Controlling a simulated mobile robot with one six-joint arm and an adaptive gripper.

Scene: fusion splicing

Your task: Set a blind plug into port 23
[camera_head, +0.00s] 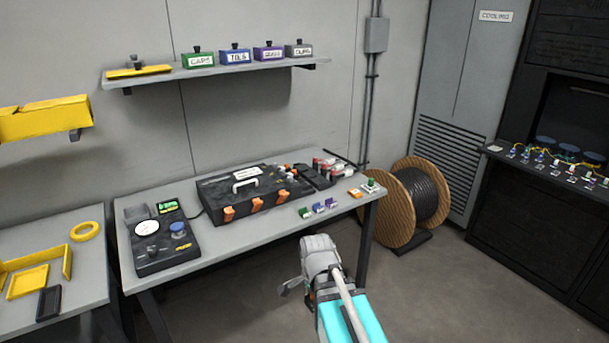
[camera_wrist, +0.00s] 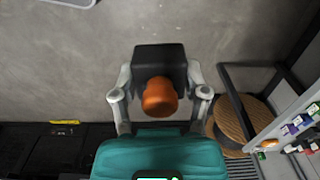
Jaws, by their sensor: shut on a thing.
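My gripper (camera_wrist: 160,100) is shut on a black block with an orange rounded knob, which I take to be the blind plug (camera_wrist: 159,97). The two grey fingers stand on either side of it in the wrist view. In the head view my gripper (camera_head: 292,287) is low in the middle, in front of the workbench and over the floor, largely hidden by my arm. A dark rack (camera_head: 550,207) stands at the far right, with a shelf row of small labelled connectors (camera_head: 553,165) and yellow cables. No port 23 label is readable.
The workbench (camera_head: 240,232) carries a black case (camera_head: 250,196), a gauge unit (camera_head: 157,240) and several small coloured blocks (camera_head: 318,208). A wooden cable drum (camera_head: 388,215) stands between bench and grey cabinet (camera_head: 455,100). The floor (camera_head: 450,285) ahead of the rack is clear.

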